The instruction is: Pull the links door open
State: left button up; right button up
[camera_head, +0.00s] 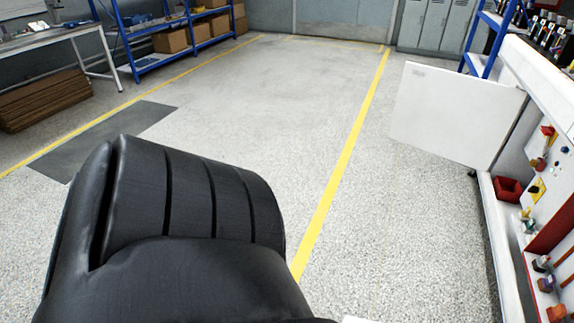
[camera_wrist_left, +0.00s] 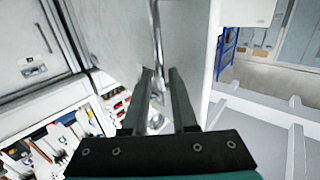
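A white door panel (camera_head: 455,112) stands swung out from the white bench at the right of the head view; I cannot tell if it is the links door. In the left wrist view, my left gripper (camera_wrist_left: 160,72) has two dark fingers held apart. A shiny metal bar handle (camera_wrist_left: 157,35) on a grey panel (camera_wrist_left: 188,38) runs down to between the fingertips. I see a gap beside the bar, and no clear contact. My right gripper is in neither view.
The white bench (camera_head: 545,85) carries coloured plugs and a red bin (camera_head: 507,188). My own black arm link fills the lower left of the head view. Blue shelves (camera_head: 190,35) with boxes stand at the back left.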

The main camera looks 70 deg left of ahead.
pick_arm(q)
jog(key=s, duration=1.2)
jog(key=shift+s+d+b, duration=0.25)
jog(key=shift+s+b, duration=0.05)
jog(key=shift+b, duration=0.05)
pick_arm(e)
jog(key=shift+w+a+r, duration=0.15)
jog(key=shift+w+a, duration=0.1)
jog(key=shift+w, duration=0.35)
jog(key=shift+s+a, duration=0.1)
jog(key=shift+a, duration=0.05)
